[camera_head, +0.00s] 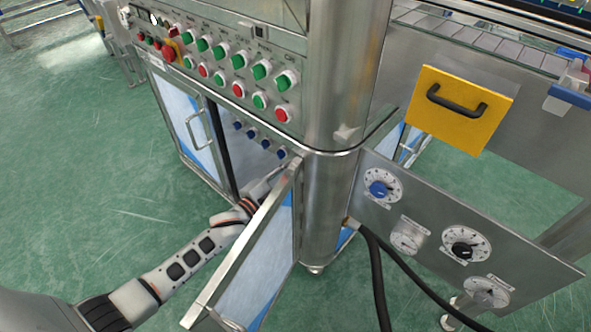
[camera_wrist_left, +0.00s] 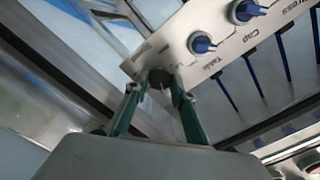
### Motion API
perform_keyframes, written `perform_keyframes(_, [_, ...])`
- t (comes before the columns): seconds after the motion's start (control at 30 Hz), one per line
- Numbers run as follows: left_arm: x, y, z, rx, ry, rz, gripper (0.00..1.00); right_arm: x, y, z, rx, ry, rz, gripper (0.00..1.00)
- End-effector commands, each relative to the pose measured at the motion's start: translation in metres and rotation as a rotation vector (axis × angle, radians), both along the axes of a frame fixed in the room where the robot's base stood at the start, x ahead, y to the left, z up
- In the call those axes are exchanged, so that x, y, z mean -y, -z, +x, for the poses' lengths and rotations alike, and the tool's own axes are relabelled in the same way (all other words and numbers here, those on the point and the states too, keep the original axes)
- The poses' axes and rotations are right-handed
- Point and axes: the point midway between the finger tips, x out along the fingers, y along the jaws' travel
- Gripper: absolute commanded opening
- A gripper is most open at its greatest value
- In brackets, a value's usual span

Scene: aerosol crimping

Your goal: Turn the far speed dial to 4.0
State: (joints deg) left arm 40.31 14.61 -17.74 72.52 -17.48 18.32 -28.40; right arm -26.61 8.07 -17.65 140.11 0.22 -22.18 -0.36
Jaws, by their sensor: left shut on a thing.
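Inside the open cabinet below the button panel, a row of small blue dials (camera_head: 252,134) shows in the head view. My left arm reaches in from the left behind the open door, and its gripper is mostly hidden there. In the left wrist view, my left gripper (camera_wrist_left: 156,92) has its green fingers closed around a dark dial knob (camera_wrist_left: 160,76) at the end of the dial plate (camera_wrist_left: 222,48). Two blue dials, labelled Table (camera_wrist_left: 201,44) and Cap (camera_wrist_left: 246,11), sit further along the plate. The setting of the held dial cannot be read.
The open cabinet door (camera_head: 245,250) stands beside my left forearm. Buttons (camera_head: 235,65) line the panel above. A side plate with larger dials (camera_head: 465,244) and black hoses (camera_head: 377,275) stands to the right. Blue rods (camera_wrist_left: 254,75) hang near the dial plate in the wrist view.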

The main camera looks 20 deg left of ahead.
Motion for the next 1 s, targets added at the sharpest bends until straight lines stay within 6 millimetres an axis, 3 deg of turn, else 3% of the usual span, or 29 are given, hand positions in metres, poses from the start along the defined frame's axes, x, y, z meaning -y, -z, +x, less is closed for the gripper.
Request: perform_keyframes(1.0, [0.0, 0.007, -0.002, 0.31, 0.002, 0.867, 0.03, -0.018, -0.011, 0.007, 0.018, 0.026, 0.124, 0.4])
